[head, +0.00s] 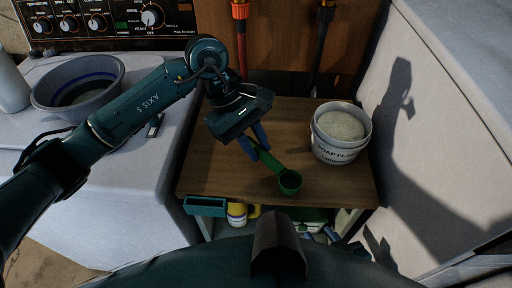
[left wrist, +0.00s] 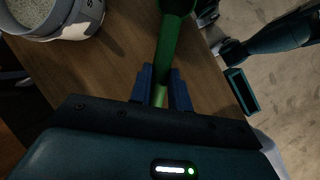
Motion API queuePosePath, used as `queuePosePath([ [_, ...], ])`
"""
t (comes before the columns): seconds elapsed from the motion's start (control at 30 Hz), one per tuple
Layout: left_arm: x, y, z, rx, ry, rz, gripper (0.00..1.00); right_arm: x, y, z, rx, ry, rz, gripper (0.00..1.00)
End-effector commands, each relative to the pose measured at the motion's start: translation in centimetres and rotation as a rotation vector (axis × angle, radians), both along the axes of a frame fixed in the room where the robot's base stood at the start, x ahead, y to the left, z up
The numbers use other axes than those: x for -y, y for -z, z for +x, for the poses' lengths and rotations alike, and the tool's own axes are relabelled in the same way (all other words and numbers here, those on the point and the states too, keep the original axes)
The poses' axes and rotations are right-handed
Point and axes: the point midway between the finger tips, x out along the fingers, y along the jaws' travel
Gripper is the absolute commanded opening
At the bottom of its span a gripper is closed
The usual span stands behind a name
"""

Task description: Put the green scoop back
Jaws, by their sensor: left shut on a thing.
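The green scoop (head: 289,181) is held by its handle in my left gripper (head: 254,140), whose blue fingers are shut on it. Its round bowl points towards the front of the wooden table (head: 225,165). In the left wrist view the scoop's handle (left wrist: 167,50) runs up from between the fingers (left wrist: 161,88), and the bowl is cut off at the top edge. Whether the scoop touches the tabletop I cannot tell. A white tub of soap flakes (head: 335,151) stands open to the right of the scoop. My right gripper is not clearly seen.
A grey basin (head: 78,83) stands on the white appliance at left. A teal open box (head: 205,206) is at the table's front left edge, beside a yellow-and-white container (head: 237,213) lower down. A pale panel walls off the right side. The tabletop's left part is clear.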

Motion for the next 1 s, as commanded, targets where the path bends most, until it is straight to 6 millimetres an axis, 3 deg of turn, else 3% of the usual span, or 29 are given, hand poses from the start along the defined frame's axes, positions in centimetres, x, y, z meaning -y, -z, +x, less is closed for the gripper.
queuePosePath([
  [0.13, 0.0, 1.8, 0.0, -0.003, -0.001, 0.001, 0.00, 0.0, -0.1, -0.1, -0.003, -0.002, -0.006, 0.36],
  [0.47, 0.0, 2.4, 0.0, 0.001, 0.000, 0.001, 0.00, 0.1, 0.9, -0.2, -0.011, -0.002, -0.004, 0.36],
  [0.5, 0.0, 2.2, 0.0, 0.000, 0.000, 0.000, 0.20, 0.0, 0.8, -0.1, -0.011, -0.001, -0.001, 0.36],
  [0.7, 0.0, 2.2, 0.0, -0.001, 0.000, 0.001, 0.37, 0.0, 0.4, 0.0, -0.005, -0.001, 0.001, 0.36],
  [1.0, 0.0, 2.0, 0.0, -0.001, 0.000, 0.001, 0.41, 0.0, -0.1, 0.1, 0.003, 0.000, 0.003, 0.36],
])
